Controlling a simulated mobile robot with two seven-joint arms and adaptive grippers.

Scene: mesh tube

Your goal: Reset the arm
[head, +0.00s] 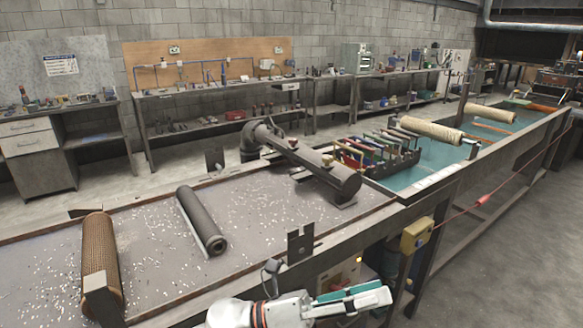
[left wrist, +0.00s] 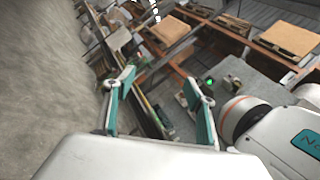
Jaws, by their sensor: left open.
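My left gripper (head: 362,298) is low in the head view, in front of the long worktable (head: 270,283). Its teal-lined fingers also show in the left wrist view (left wrist: 160,84), spread apart with nothing between them. The gripper is open and touches no object that I can see. A white arm link of mine fills the lower right of the wrist view. My right gripper is in neither view.
A brown mesh tube (head: 100,250), a dark grey roll (head: 201,221) and a large dark pipe (head: 310,166) lie on the worktable. Cream rolls (head: 431,131) lie further right. Floor at right (head: 500,270) is clear.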

